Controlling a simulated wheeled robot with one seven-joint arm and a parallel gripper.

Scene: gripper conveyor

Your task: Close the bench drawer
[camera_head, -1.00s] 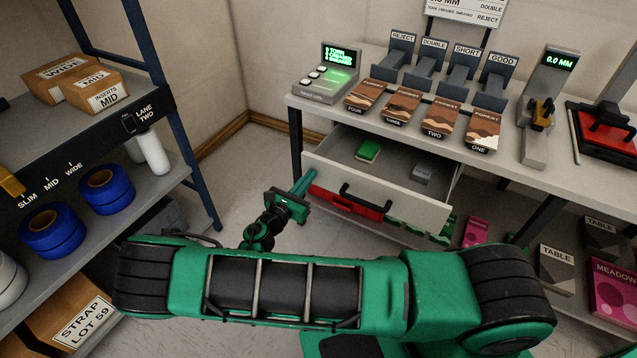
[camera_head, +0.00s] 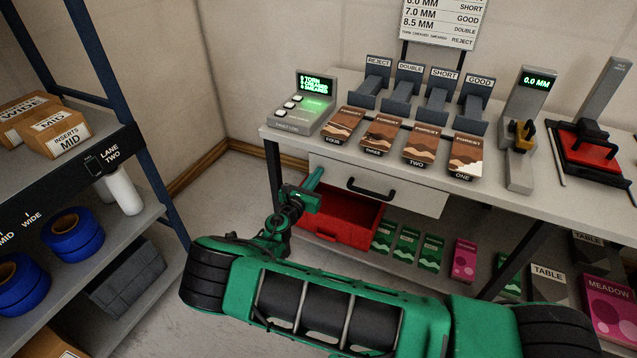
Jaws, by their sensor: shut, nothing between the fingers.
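The bench drawer (camera_head: 408,197) has a pale front with a black bar handle (camera_head: 371,189). Its front sits under the bench top (camera_head: 500,185), and the inside of the drawer is not visible. My gripper (camera_head: 314,180) is at the left end of the drawer front, with its green fingers shut and empty. The fingertips are at or very near the drawer's left edge; I cannot tell whether they touch it.
A red open bin (camera_head: 343,220) stands below the drawer, close to my gripper. Green boxes (camera_head: 407,245) and a pink box (camera_head: 464,260) are on the lower shelf. A shelf rack (camera_head: 165,235) stands at left. Bare floor lies between rack and bench.

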